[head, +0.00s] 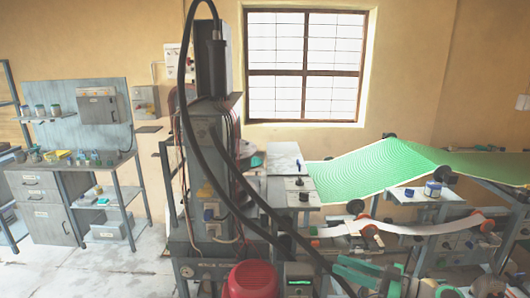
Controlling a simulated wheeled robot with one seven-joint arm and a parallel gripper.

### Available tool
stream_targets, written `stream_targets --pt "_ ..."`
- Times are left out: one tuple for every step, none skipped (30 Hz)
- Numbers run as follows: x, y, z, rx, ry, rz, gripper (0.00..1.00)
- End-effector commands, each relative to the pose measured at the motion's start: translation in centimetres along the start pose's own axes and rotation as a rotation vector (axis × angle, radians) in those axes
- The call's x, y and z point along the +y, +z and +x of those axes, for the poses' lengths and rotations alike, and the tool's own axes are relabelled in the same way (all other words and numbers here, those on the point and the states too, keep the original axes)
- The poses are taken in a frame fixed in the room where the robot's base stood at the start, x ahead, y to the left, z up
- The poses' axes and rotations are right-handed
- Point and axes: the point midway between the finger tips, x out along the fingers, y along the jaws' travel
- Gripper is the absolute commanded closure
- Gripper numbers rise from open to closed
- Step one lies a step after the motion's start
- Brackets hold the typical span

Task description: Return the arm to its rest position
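I cannot make out my gripper or my arm anywhere in the head view. The plate press (207,130) stands upright in the middle, a tall grey machine with black hoses looping over its top and down to the lower right. A red motor (252,279) sits low at its foot. A small box with a lit green display (299,281) stands beside the motor. A green patterned sheet (370,172) slopes over the machine's right side.
A grey workbench (75,165) with drawers, small jars and a wall box stands at the left. A white strip (400,228) with orange-red fittings crosses the lower right. Bare floor (130,268) is free at the lower left. A barred window (304,66) is behind.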

Motion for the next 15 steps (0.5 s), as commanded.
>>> stream_targets --pt "-0.1 1.1 0.6 -0.005 0.012 0.020 0.71" --pt "-0.1 1.7 0.8 -0.007 0.022 0.031 0.71" --pt "-0.1 2.6 1.2 -0.012 0.035 0.046 0.71" --pt "-0.1 3.3 1.5 -0.014 0.045 0.060 0.71" --pt "-0.1 3.9 1.8 -0.018 0.057 0.073 0.71" --pt "-0.1 4.9 2.2 -0.023 0.072 0.090 0.71" --pt "-0.1 5.7 2.6 -0.027 0.086 0.104 0.71" --pt "-0.2 6.6 2.9 -0.032 0.098 0.119 0.71" --pt "-0.3 7.8 3.4 -0.037 0.118 0.141 0.71" --pt "-0.5 9.0 3.8 -0.044 0.135 0.160 0.71" --pt "-0.6 10.1 4.2 -0.049 0.154 0.178 0.71" --pt "-0.8 11.8 4.8 -0.059 0.181 0.206 0.71" --pt "-1.1 13.2 5.3 -0.067 0.202 0.227 0.71" --pt "-1.5 14.6 5.8 -0.076 0.225 0.250 0.71" --pt "-2.0 16.5 6.4 -0.088 0.256 0.277 0.71"
